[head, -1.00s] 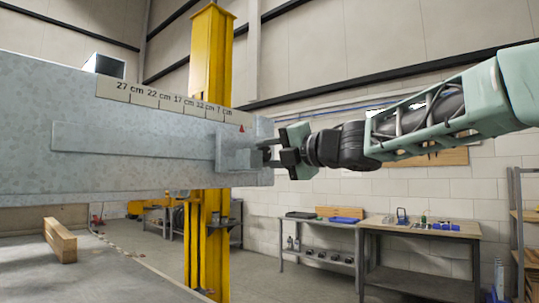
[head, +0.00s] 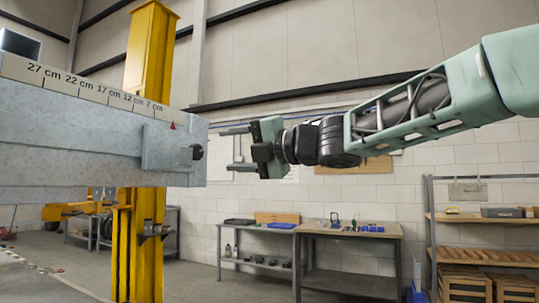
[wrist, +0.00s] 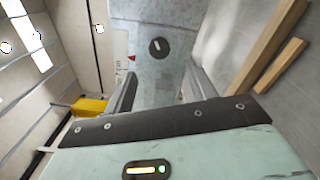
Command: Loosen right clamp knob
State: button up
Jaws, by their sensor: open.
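The clamp knob (head: 197,152) is small and dark, on the clamp plate (head: 165,147) at the right end of the grey metal beam (head: 70,150). In the wrist view the knob (wrist: 158,48) is a dark round disc with a light slanted mark. My gripper (head: 226,149) is open and empty, to the right of the knob, with its fingers pointing at it and a gap between them. In the wrist view the knob shows beyond and between the fingers of my gripper (wrist: 163,72).
A centimetre scale (head: 95,90) with a red pointer (head: 172,126) runs along the beam's top. A yellow post (head: 145,60) stands behind the beam. A workbench (head: 350,232) and a shelf rack (head: 480,216) stand by the back wall. The space around my gripper is clear.

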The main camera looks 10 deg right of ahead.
jog(key=b+v, duration=0.1)
jog(key=v, duration=0.7)
jog(key=shift+s, duration=0.15)
jog(key=shift+d, duration=0.1)
jog(key=s+a+f+m+h, duration=0.15)
jog(key=f+m+h, duration=0.35)
jog(key=f+m, duration=0.6)
jog(key=s+a+f+m+h, duration=0.15)
jog(key=f+m+h, duration=0.4)
jog(key=f, duration=0.85)
jog(key=s+d+f+m+g+h, duration=0.1)
jog(key=s+f+m+g, duration=0.3)
jog(key=s+f, duration=0.5)
jog(key=s+d+f+m+g+h+p, duration=0.1)
jog(key=s+d+f+m+g, duration=0.3)
jog(key=s, duration=1.2)
notch_tip(320, 180, down, 5)
jog(key=g+h, duration=0.1)
jog(key=g, duration=0.2)
jog(key=shift+m, duration=0.35)
